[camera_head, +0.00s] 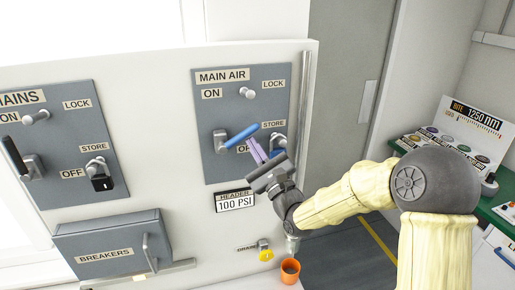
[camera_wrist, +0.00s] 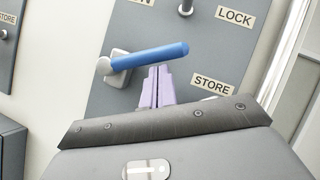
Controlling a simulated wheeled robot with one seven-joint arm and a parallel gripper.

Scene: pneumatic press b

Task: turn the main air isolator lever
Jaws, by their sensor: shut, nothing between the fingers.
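The main air isolator lever (camera_head: 239,136) has a blue handle on a pale pivot, mounted on the grey MAIN AIR panel (camera_head: 215,117). The handle slants up to the right from its pivot, above the partly hidden OFF label. In the wrist view the blue lever (camera_wrist: 150,56) lies nearly level, just beyond my fingertips. My gripper (camera_head: 250,143) has its purple fingers shut and empty, with the tips close below the handle. It also shows in the wrist view (camera_wrist: 158,70), under the handle's middle. I cannot tell whether the tips touch it.
A LOCK peg (camera_head: 247,93) sits above the lever. A STORE holder (camera_head: 278,142) is right of it, partly behind my gripper. The MAINS panel (camera_head: 70,112) is at left, with the BREAKERS box (camera_head: 110,245) below. An orange cup (camera_head: 290,271) stands under the yellow drain valve (camera_head: 265,254).

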